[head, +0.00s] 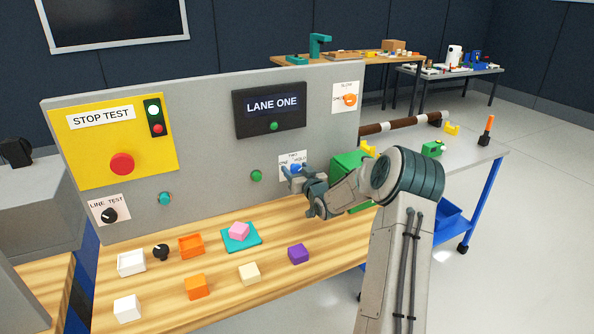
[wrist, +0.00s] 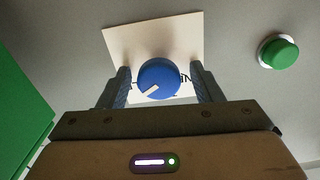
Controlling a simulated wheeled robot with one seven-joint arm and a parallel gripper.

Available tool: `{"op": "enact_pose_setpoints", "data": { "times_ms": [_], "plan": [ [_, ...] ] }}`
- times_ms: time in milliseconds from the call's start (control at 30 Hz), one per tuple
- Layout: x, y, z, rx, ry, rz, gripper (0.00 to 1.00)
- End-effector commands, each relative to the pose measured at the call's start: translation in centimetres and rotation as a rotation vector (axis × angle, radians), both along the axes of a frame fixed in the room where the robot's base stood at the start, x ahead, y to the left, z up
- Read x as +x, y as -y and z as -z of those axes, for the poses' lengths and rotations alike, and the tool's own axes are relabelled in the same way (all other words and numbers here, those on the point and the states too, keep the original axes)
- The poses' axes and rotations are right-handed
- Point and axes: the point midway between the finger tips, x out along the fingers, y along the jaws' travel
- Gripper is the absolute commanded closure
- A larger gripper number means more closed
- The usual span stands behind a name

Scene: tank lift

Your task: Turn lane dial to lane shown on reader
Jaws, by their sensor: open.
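The reader (head: 270,106) on the upright grey panel says LANE ONE. The blue lane dial (wrist: 160,78) sits on a white label card, which shows in the head view (head: 284,160) with small words. A pale pointer mark on the dial points to the lower left in the wrist view. My gripper (wrist: 160,74) is open, with one finger on each side of the dial and a visible gap on both sides. In the head view my gripper (head: 290,176) partly covers the dial and its card. Some of the card's words are hidden behind dial and fingers.
A green button (wrist: 278,52) is beside the dial. The panel also bears a red stop button (head: 122,164), a black line test knob (head: 109,215) and an orange knob (head: 350,99). Several coloured blocks and trays lie on the wooden bench (head: 255,300) below.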

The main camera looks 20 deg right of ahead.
Motion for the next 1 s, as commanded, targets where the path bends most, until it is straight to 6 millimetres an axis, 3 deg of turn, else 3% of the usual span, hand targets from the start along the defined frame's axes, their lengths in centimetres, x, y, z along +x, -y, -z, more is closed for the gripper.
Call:
{"op": "enact_pose_setpoints", "data": {
  "times_ms": [167,333,667,1000],
  "plan": [
    [-0.01,0.01,0.0,0.0,0.0,0.0,0.41],
    [-0.03,0.02,0.0,0.0,0.0,0.0,0.86],
    [-0.03,-0.01,0.25,-0.031,0.002,0.0,0.86],
    [-0.02,-0.15,0.75,-0.239,0.011,0.0,0.86]
  ]
}}
